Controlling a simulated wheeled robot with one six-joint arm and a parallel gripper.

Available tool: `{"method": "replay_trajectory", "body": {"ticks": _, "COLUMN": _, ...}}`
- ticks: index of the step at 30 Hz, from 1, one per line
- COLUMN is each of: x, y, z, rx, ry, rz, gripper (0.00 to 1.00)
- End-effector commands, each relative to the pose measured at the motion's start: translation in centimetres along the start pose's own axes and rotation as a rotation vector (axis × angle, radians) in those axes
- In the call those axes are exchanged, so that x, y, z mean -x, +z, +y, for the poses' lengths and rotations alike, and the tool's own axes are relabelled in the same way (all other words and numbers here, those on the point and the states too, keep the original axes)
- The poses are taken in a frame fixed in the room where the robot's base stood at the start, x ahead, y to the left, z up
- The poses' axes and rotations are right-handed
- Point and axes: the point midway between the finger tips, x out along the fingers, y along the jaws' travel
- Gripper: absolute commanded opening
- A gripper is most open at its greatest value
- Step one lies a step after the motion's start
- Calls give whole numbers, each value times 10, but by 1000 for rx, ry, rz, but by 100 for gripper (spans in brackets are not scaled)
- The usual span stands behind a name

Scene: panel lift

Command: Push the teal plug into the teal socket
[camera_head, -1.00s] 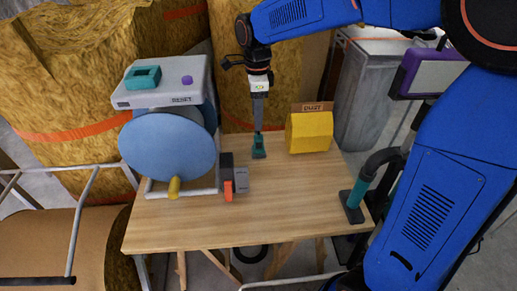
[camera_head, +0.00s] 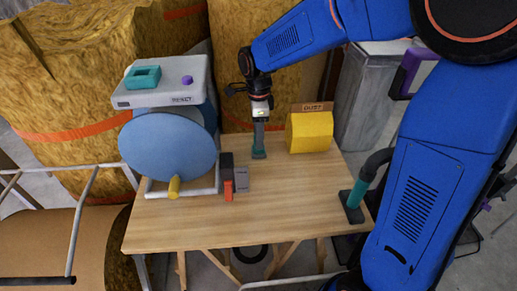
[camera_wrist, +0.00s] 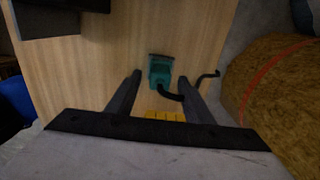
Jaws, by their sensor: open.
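The teal plug (camera_head: 259,153) stands on the wooden table, behind its middle. In the wrist view the plug (camera_wrist: 160,70) shows with a black cable curving away from it. My gripper (camera_head: 259,140) points down over the plug in the head view. In the wrist view my gripper (camera_wrist: 160,82) is open, with its fingertips on either side of the plug and a gap to each. The teal socket (camera_head: 143,77) sits on top of the grey-white box marked RESET, at the upper left. The socket is not visible in the wrist view.
The RESET box (camera_head: 150,98) has a purple button (camera_head: 187,80) and stands above a big blue disc (camera_head: 168,148). A yellow DUST box (camera_head: 310,132) is right of my gripper. A black and orange switch (camera_head: 228,180) is left of it. The front table (camera_head: 270,220) is clear.

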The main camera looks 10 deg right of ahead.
Motion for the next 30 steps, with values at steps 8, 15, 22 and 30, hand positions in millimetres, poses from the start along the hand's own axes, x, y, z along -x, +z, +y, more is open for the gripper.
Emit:
{"method": "replay_trajectory", "body": {"ticks": 8, "x": -24, "y": 0, "z": 0, "rx": 0, "ry": 1, "rz": 0, "gripper": 47}}
{"method": "replay_trajectory", "body": {"ticks": 15, "x": -24, "y": 0, "z": 0, "rx": 0, "ry": 0, "rz": 0, "gripper": 47}}
{"method": "replay_trajectory", "body": {"ticks": 22, "x": -24, "y": 0, "z": 0, "rx": 0, "ry": 0, "rz": 0, "gripper": 13}}
{"method": "replay_trajectory", "body": {"ticks": 30, "x": -24, "y": 0, "z": 0, "rx": 0, "ry": 0, "rz": 0, "gripper": 5}}
